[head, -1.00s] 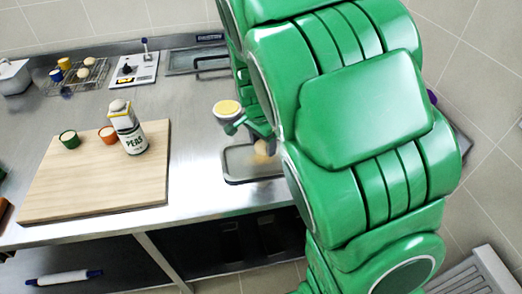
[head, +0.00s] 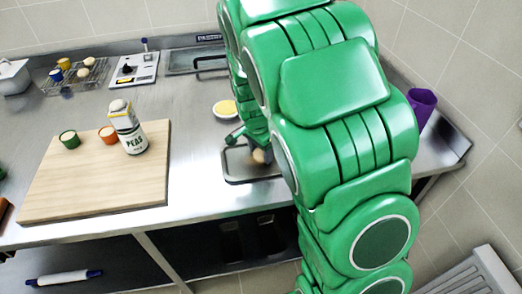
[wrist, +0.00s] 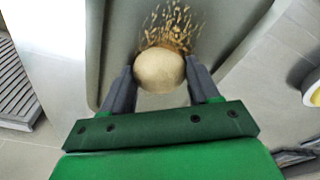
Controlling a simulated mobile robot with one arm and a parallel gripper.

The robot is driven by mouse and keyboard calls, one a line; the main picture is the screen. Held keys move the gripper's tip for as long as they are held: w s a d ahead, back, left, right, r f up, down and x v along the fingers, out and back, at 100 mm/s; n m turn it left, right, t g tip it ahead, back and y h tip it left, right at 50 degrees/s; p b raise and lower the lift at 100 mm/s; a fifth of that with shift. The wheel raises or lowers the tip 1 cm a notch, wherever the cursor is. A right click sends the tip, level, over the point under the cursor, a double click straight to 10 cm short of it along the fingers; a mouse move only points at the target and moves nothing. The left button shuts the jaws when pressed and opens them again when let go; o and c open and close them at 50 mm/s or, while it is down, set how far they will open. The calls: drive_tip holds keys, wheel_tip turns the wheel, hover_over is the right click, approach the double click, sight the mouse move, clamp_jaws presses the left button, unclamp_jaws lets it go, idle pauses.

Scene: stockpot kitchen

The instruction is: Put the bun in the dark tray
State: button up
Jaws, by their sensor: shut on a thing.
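The bun (wrist: 160,72) is round and pale tan. It sits between the two grey fingers of my gripper (wrist: 162,88) in the wrist view, and the fingers are shut on it. In the head view the bun (head: 259,156) shows partly behind my arm. A grey, rimmed tray (head: 236,178) lies beneath, near the counter's front edge; the wrist view shows its floor (wrist: 122,28) with a brown speckled stain beyond the bun. I cannot tell whether the bun touches the tray. Another grey tray (head: 180,62) with a darker edge lies at the back.
A dish with yellow contents (head: 225,109) stands just behind the near tray. A wire rack (head: 70,82) with pale buns and a scale (head: 135,70) are farther back. A purple cup (head: 422,105) stands right.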

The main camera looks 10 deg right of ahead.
sight(258, 153)
drive_tip(key=shift+f, duration=0.1)
drive_tip(key=o, duration=1)
drive_tip(key=shift+o, duration=0.2)
wheel_tip(258, 153, up, 12)
drive_tip(key=a, duration=0.1)
drive_tip(key=shift+s, duration=0.4)
drive_tip(key=shift+a, duration=0.1)
